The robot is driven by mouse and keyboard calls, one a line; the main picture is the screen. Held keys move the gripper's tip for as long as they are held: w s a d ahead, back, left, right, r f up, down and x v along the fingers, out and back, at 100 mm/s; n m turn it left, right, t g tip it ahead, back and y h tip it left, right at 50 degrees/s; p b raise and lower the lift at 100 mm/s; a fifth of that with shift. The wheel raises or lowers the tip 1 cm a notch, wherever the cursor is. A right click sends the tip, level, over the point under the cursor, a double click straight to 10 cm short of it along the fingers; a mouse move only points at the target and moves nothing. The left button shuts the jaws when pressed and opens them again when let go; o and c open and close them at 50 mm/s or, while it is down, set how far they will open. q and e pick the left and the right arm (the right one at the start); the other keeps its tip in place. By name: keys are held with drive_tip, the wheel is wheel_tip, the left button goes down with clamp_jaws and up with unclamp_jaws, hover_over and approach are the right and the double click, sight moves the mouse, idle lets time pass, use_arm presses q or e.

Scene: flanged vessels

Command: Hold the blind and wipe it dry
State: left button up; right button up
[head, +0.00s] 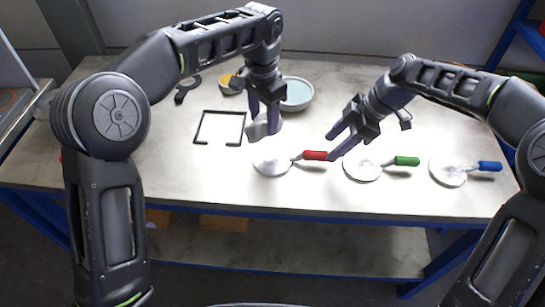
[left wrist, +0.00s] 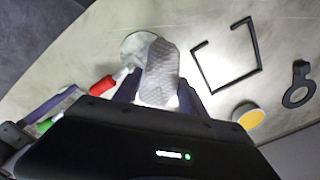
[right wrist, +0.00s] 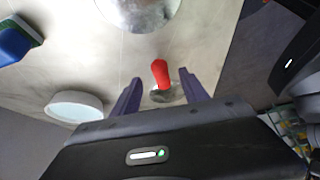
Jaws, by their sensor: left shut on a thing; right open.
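Three round metal blinds lie in a row on the table: one with a red handle (head: 272,161), one with a green handle (head: 363,167) and one with a blue handle (head: 447,171). My left gripper (head: 264,108) is shut on a pale grey cloth (head: 262,129), just above the red-handled blind; the cloth also shows in the left wrist view (left wrist: 161,72), partly covering that blind (left wrist: 131,45). Whether they touch is unclear. My right gripper (head: 338,143) is open and empty above the red handle (head: 315,155), which shows between its fingers in the right wrist view (right wrist: 160,72).
A bowl of pale liquid (head: 297,95) stands behind my left gripper. A black open frame (head: 219,127), a yellow-topped round item (head: 231,82) and a black ring tool (head: 187,90) lie to the left. The table's front edge is clear.

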drive_tip(key=v, duration=0.6)
drive_tip(key=shift+r, duration=0.2)
use_arm(q)
drive_tip(key=shift+r, duration=0.1)
